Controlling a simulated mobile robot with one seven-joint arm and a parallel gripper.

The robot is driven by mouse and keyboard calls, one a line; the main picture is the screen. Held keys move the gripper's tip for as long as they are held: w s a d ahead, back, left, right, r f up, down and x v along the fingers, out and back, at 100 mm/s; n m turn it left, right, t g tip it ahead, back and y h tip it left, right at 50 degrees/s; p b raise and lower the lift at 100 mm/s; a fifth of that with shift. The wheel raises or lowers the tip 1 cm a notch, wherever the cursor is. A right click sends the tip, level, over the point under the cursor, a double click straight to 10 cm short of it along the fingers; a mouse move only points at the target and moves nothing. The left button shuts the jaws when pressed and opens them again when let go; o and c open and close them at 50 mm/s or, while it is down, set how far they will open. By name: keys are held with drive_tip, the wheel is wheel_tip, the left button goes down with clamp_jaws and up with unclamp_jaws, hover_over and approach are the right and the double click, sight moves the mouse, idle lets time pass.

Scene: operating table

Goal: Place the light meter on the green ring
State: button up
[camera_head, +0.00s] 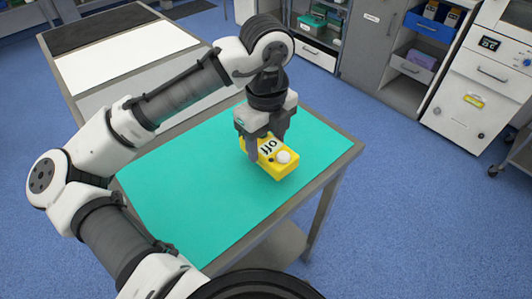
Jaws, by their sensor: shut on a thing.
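The light meter (281,171) is a yellow box with dark lettering on a white patch and a white dome near its front end. My gripper (266,147) points down and is shut on the light meter, with its fingers on either side of the body. The light meter is over the right part of the teal-green table cover (190,190). I cannot tell whether it touches the cover or hangs just above it. No green ring can be made out in this view; my arm and gripper hide parts of the table.
The rest of the teal cover looks bare. The table's grey metal edge (330,166) runs close to the right of the light meter. A bed with a white sheet (125,55) adjoins at the upper left. Cabinets (395,50) and a white machine (488,95) stand at the upper right.

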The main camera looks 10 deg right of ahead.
sight(266, 156)
drive_tip(key=shift+f, duration=2.1)
drive_tip(key=shift+f, duration=0.2)
drive_tip(key=o, duration=1.1)
